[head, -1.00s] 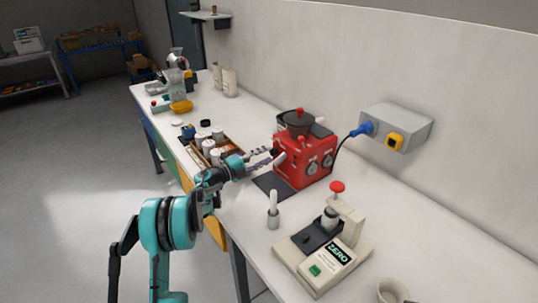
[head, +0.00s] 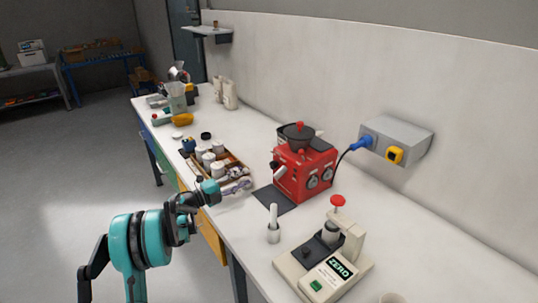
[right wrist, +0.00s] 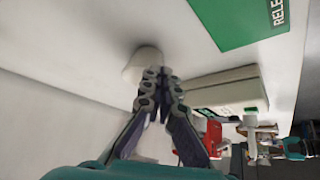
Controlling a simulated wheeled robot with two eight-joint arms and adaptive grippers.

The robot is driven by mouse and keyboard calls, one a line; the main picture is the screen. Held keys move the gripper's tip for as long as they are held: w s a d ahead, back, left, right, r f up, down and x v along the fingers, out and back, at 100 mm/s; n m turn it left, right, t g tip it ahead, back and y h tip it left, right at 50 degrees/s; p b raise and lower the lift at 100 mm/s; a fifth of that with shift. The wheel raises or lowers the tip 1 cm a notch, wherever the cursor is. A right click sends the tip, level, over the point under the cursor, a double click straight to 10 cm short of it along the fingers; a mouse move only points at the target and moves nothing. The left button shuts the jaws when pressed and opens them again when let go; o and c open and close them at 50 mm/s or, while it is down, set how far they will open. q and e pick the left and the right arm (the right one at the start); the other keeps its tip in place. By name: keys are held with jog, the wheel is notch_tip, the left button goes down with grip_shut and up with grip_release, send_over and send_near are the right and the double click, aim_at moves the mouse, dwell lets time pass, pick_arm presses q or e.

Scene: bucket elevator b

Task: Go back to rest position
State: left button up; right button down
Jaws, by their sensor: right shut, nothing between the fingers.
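My left arm comes in from the lower left in the head view. My left gripper (head: 237,187) is over the table's near edge, in front of the wooden tray and left of the red machine (head: 303,170). Its fingers are small here, and I cannot tell whether they are apart. My right gripper (right wrist: 160,78) shows only in the right wrist view, with its fingertips together and nothing between them. A cream cup-like object (right wrist: 143,62) is just beyond its fingertips; I cannot tell if they touch.
A wooden tray (head: 244,171) with white jars lies beside my left gripper. A grey holder with a white stick (head: 273,232) and a beige ZERO device (head: 319,276) stand on the white table (head: 243,214). The floor (head: 70,190) at left is clear.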

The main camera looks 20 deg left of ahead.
pick_arm(q)
notch_tip(320, 180, up, 15)
jog(key=n+t+y, duration=0.5)
jog(key=n, duration=0.2)
jog(key=s+r+n+y, duration=0.5)
jog(key=r+n+y, duration=0.1)
jog(key=n+y, duration=0.25)
jog(key=s+d+f+n+g, duration=0.3)
jog(key=s+f, duration=0.5)
jog(key=s, duration=0.3)
jog(key=s+d+f+n+g+h, duration=0.1)
jog(key=s+d+f+n+g, duration=0.2)
jog(key=s, duration=0.8)
jog(key=s+d+f+n+g, duration=0.4)
jog(key=s+d+f+g, duration=0.2)
jog(key=s+f, duration=0.5)
jog(key=d+f, duration=0.1)
jog(key=d, duration=0.1)
jog(key=shift+s+d+f+h, duration=0.25)
jog(key=shift+d+f+h, duration=0.05)
jog(key=shift+f+h, duration=0.05)
